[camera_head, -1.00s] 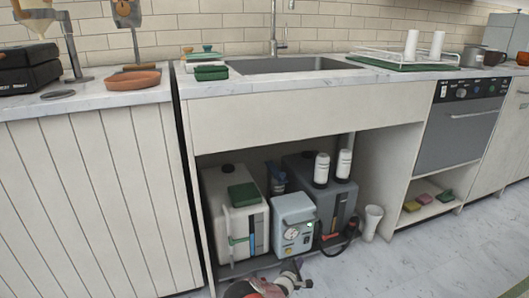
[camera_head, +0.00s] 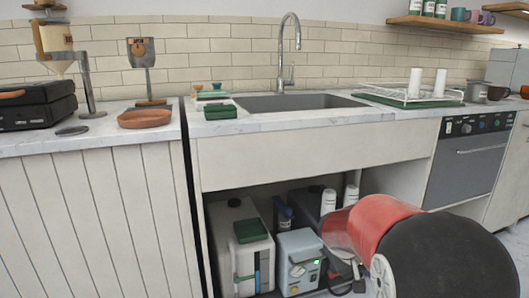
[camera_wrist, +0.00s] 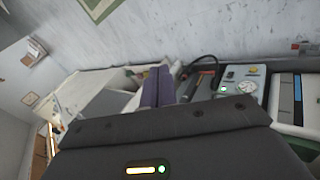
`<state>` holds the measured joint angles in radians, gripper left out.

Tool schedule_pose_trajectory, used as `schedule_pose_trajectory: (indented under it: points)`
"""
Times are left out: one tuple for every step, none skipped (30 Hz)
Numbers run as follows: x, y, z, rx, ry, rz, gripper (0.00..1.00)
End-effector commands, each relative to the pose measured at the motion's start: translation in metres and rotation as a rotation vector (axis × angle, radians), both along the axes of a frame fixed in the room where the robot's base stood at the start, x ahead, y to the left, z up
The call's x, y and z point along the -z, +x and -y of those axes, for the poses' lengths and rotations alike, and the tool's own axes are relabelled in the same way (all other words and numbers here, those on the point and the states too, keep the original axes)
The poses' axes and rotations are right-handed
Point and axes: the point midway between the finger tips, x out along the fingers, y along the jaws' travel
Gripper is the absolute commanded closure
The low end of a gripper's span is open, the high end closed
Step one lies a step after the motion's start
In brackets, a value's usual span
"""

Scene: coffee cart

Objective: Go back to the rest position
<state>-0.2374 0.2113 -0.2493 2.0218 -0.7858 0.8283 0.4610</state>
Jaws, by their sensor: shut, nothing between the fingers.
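My gripper (camera_wrist: 158,88) shows in the wrist view as two dark purple fingers side by side, shut and empty. It points toward the open space under the sink counter, apart from the things there. In the head view my red and black arm is large at the lower right and my fingers are not visible. My arm hides the right part of the under-sink space. A grey box with a gauge (camera_head: 300,262) stands there and also shows in the wrist view (camera_wrist: 241,86). A white container (camera_head: 238,247) with a green sponge (camera_head: 250,230) on top stands left of it.
A dishwasher (camera_head: 470,160) is at the right. The cabinet front (camera_head: 90,220) is at the left.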

Motion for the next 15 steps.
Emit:
schedule_pose_trajectory:
  points:
    - [-0.017,-0.020,-0.004,0.013,0.057,0.023,1.00]
    - [-0.024,-0.031,-0.008,0.018,0.092,0.031,1.00]
    - [-0.032,-0.046,-0.013,0.022,0.137,0.043,1.00]
    - [-0.039,-0.057,-0.017,0.023,0.169,0.052,1.00]
    - [-0.045,-0.069,-0.021,0.024,0.201,0.063,1.00]
    - [-0.052,-0.084,-0.027,0.025,0.244,0.076,1.00]
    - [-0.057,-0.096,-0.032,0.021,0.274,0.085,1.00]
    - [-0.063,-0.107,-0.037,0.019,0.304,0.097,1.00]
    - [-0.069,-0.122,-0.044,0.014,0.343,0.112,1.00]
    - [-0.073,-0.134,-0.049,0.009,0.371,0.125,1.00]
    - [-0.076,-0.145,-0.054,0.001,0.397,0.136,1.00]
    - [-0.081,-0.159,-0.061,-0.009,0.430,0.154,1.00]
    - [-0.083,-0.169,-0.067,-0.015,0.455,0.167,1.00]
    - [-0.086,-0.179,-0.072,-0.024,0.478,0.179,1.00]
    - [-0.088,-0.191,-0.079,-0.034,0.504,0.194,1.00]
